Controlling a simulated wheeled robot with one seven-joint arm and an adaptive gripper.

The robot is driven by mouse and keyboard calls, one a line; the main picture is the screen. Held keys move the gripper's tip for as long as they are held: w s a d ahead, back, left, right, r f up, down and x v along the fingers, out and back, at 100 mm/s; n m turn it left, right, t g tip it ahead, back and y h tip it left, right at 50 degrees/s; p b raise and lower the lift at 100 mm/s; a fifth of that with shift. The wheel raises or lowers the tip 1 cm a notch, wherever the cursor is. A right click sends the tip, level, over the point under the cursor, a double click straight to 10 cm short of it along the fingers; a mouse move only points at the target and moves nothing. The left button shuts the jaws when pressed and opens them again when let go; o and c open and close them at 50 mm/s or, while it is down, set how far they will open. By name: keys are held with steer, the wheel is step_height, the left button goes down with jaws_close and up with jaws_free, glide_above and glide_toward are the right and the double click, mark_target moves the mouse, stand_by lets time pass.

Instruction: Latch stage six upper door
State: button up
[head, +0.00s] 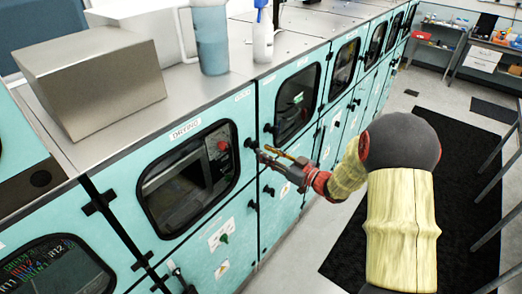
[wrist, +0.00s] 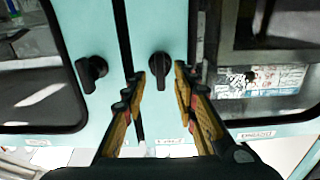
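A row of teal machine doors with dark windows runs along the bench in the head view. The nearer upper door (head: 190,170) is labelled "DRYING"; I cannot read which door is stage six. One black latch knob (head: 248,143) is by its right edge and another (head: 268,128) is across the seam. My gripper (head: 268,153) is in front of these knobs, fingers apart. In the wrist view my open gripper (wrist: 158,76) has a black knob (wrist: 160,64) between or just beyond its fingertips; contact is unclear. A second knob (wrist: 92,70) is outside, left of the fingers.
A metal box (head: 90,80), a jug (head: 210,38) and a spray bottle (head: 263,38) stand on the machine's top. Lower doors with knobs are beneath the gripper. A black mat (head: 340,250) lies on the floor. A workbench (head: 490,55) stands at the back right.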

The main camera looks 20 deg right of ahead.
steer(key=v, duration=0.8)
steer(key=shift+s+d, duration=0.2)
steer(key=shift+s, duration=0.1)
